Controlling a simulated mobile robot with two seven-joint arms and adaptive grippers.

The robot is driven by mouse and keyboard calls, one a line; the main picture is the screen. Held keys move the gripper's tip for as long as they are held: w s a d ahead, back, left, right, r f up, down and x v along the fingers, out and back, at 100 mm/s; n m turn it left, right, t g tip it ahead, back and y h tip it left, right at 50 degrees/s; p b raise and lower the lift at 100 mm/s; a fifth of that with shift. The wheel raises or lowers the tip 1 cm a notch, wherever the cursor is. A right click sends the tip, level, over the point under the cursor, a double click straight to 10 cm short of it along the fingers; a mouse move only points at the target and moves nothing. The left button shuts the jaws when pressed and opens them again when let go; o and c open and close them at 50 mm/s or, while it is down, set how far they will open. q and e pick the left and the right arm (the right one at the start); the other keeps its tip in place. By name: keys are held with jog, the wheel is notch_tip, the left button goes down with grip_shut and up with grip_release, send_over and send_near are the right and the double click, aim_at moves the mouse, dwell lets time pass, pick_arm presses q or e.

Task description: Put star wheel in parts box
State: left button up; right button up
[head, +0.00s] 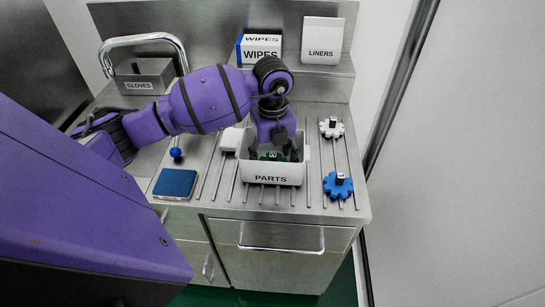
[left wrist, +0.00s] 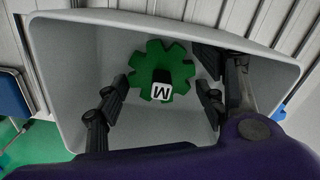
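A green star wheel (left wrist: 160,72) with a white hub block marked M is inside the white parts box (head: 270,178), seen against the box's inner surface in the left wrist view. In the head view the green wheel (head: 272,157) shows only partly over the box's front wall. My left gripper (left wrist: 158,98) reaches down into the box. Its fingers are apart on either side of the wheel, with visible gaps between them and the wheel. A white star wheel (head: 331,127) and a blue star wheel (head: 338,187) stand on the rails right of the box. My right gripper is not in view.
A blue flat pad (head: 175,183) and a blue ball-topped knob (head: 176,153) are left of the box. A gloves box (head: 142,80) and faucet (head: 140,40) are at back left. Wipes (head: 260,50) and liners (head: 322,42) boxes stand on the rear shelf.

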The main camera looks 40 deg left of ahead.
aim_at(273, 154)
pick_arm(q)
notch_tip(273, 154, up, 12)
jog(key=shift+r, duration=0.2)
dwell(0.4)
jog(key=shift+f, duration=0.1)
dwell(1.0)
